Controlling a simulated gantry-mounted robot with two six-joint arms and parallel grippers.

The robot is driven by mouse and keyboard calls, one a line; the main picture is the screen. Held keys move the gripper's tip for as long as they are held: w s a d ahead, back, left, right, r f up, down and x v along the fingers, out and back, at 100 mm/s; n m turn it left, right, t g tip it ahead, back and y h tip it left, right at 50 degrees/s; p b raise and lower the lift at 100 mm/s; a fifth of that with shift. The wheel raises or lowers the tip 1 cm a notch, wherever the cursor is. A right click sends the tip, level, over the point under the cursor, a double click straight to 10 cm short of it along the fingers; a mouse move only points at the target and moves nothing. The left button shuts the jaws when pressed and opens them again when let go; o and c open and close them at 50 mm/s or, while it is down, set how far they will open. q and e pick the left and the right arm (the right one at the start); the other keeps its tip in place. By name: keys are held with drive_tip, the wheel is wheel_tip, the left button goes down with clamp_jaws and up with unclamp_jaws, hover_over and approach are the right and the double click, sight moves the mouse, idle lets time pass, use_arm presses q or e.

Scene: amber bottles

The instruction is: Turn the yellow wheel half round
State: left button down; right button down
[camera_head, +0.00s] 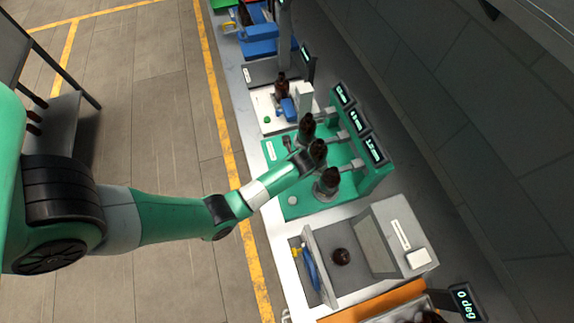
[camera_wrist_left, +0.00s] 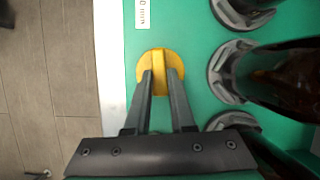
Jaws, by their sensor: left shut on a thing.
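In the left wrist view the yellow wheel (camera_wrist_left: 159,54) is a round disc with a raised bar across its middle, set on the green surface. My left gripper (camera_wrist_left: 161,76) is shut on the wheel's bar, one dark finger on each side. In the head view my left gripper (camera_head: 303,162) is at the green station (camera_head: 308,203), and it and the arm hide the wheel there. My right gripper is in neither view.
Dark amber bottles (camera_head: 328,182) stand in holders on the station, close to my left gripper. Displays (camera_head: 359,121) line its back. A grey machine (camera_head: 405,240) with an open tray stands nearer. A white-topped station (camera_head: 266,105) stands beyond.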

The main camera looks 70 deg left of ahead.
use_arm(q)
drive_tip(key=shift+s+r+m+p, duration=0.1)
drive_tip(key=shift+r+m+p, duration=0.2)
drive_tip(key=shift+p, duration=0.65)
drive_tip(key=shift+f, duration=0.3)
drive_tip(key=c, duration=0.8)
unclamp_jaws()
drive_tip(key=shift+o, duration=0.2)
drive_tip(key=p+v, duration=0.2)
drive_tip(key=v, duration=0.9)
drive_tip(key=shift+r, duration=0.3)
